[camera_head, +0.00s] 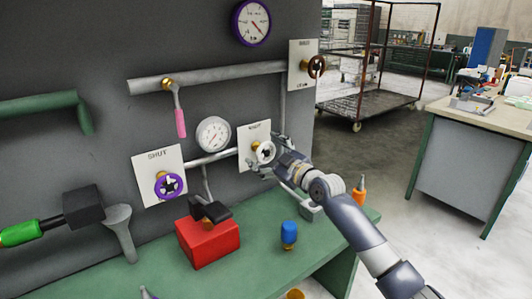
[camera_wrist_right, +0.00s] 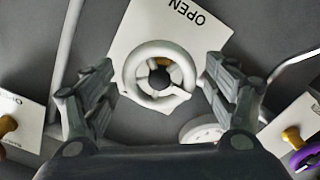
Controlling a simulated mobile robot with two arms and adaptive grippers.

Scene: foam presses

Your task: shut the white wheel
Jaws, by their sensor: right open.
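The white wheel (camera_head: 265,152) is mounted on a brass stem in front of a pale plate (camera_head: 247,135) on the grey panel. In the right wrist view, the white wheel (camera_wrist_right: 141,85) is in the middle, and its plate (camera_wrist_right: 190,32) reads OPEN, turned around. My right gripper (camera_head: 269,160) is at the wheel, partly covering it in the head view. Its fingers are open, one on each side of the wheel in the right wrist view (camera_wrist_right: 158,78), with gaps showing. I cannot tell whether it touches the rim. My left gripper is not in view.
A purple wheel (camera_head: 169,186) on a SHUT plate, a gauge (camera_head: 213,134) and pipes are left of the gripper. A brown wheel (camera_head: 316,66) is above. On the green bench (camera_head: 262,270) stand a red box (camera_head: 208,244), a blue-capped item (camera_head: 289,233) and an orange bottle (camera_head: 359,190).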

